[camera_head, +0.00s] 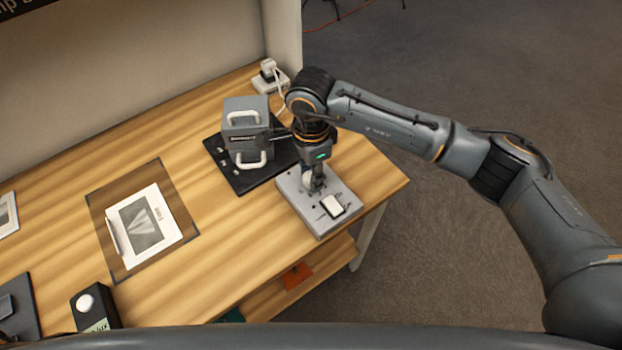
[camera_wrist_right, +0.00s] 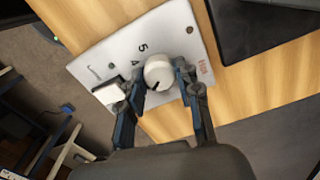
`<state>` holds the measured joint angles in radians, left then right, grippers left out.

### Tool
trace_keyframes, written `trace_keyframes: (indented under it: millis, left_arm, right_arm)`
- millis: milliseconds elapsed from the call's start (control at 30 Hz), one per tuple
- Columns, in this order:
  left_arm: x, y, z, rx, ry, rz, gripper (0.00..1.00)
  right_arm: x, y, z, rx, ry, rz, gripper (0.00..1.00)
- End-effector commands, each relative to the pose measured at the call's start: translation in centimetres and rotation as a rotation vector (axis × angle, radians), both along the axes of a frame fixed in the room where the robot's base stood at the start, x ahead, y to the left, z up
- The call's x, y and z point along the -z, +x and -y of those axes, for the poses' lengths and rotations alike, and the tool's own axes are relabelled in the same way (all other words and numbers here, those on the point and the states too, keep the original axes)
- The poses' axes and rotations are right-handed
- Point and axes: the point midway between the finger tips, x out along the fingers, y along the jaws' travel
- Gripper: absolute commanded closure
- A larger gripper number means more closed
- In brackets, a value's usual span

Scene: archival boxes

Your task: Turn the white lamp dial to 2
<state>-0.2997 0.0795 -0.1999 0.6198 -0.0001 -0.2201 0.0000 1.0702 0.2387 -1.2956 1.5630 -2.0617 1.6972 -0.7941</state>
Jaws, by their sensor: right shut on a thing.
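The white lamp dial (camera_wrist_right: 159,73) is a round knob with a dark pointer mark, set on a light grey control panel (camera_wrist_right: 105,57). Printed numbers, including a 5 and a 4, show beside it; the other numbers are hidden. My right gripper (camera_wrist_right: 160,85) is shut on the dial, one finger on each side. In the head view my right gripper (camera_head: 315,182) points down over the panel (camera_head: 290,196) and mostly hides the dial. A white rocker switch (camera_head: 333,206) sits on the same panel. My left gripper is not in view.
A grey box device with white handles (camera_head: 247,125) stands on a black mat (camera_head: 228,175) beside the panel. A white plug block (camera_head: 269,78) is behind it. A black box with a white knob (camera_head: 92,306) is at the lower left.

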Motion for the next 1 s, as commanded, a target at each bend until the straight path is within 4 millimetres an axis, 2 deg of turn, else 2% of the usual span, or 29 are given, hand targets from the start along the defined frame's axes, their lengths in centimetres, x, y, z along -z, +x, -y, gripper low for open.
trace_keyframes:
  millis: [33, 200, 733, 767, 800, 867, 1000]
  left_arm:
    - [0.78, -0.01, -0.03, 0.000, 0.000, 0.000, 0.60]
    - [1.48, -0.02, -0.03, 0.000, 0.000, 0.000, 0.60]
    - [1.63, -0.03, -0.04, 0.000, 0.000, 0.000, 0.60]
    - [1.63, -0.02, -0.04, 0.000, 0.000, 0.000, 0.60]
    - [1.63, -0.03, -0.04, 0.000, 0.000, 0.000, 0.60]
    - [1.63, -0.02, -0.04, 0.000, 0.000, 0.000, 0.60]
    - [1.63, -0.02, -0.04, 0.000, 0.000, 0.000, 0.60]
  right_arm:
    - [0.35, 0.07, 0.02, -0.020, 0.000, 0.002, 0.98]
    - [0.20, 0.04, 0.04, -0.070, -0.001, 0.000, 0.98]
    - [-0.01, -0.01, 0.02, -0.094, 0.000, -0.001, 0.98]
    - [-0.01, -0.01, 0.02, -0.094, 0.000, -0.001, 0.60]
    - [-0.01, -0.02, 0.01, -0.094, 0.000, -0.001, 0.52]
    - [-0.01, -0.01, 0.00, -0.093, 0.000, -0.001, 0.43]
    - [0.00, -0.01, 0.00, -0.093, 0.000, -0.001, 0.43]
